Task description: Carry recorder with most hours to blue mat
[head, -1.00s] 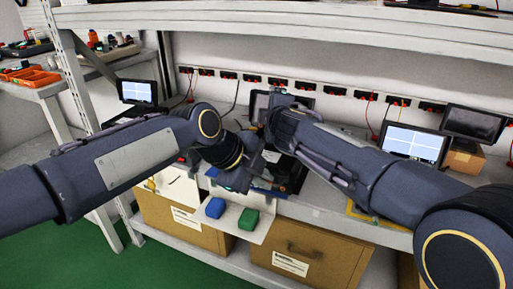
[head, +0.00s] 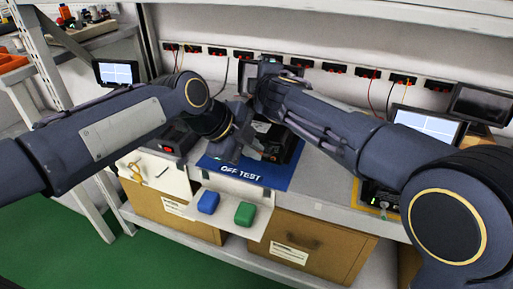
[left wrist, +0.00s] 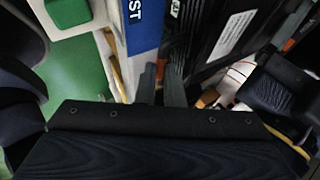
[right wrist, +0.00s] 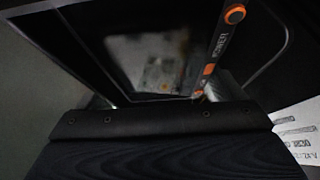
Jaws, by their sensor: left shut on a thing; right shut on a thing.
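A dark recorder (head: 286,147) is between my two grippers at the middle of the bench, mostly hidden by my arms. The blue mat (head: 243,171), lettered OFF TEST, lies under or just in front of it. I cannot tell whether the recorder touches the mat. The right fingertips are hidden in the head view. The hours are not readable.
Recorders with lit screens stand at the left (head: 118,73) and right (head: 428,124); a dark-screened one (head: 480,104) is at far right. A blue block (head: 208,202) and green block (head: 245,214) sit on a white ledge before the mat. A shelf overhangs the bench.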

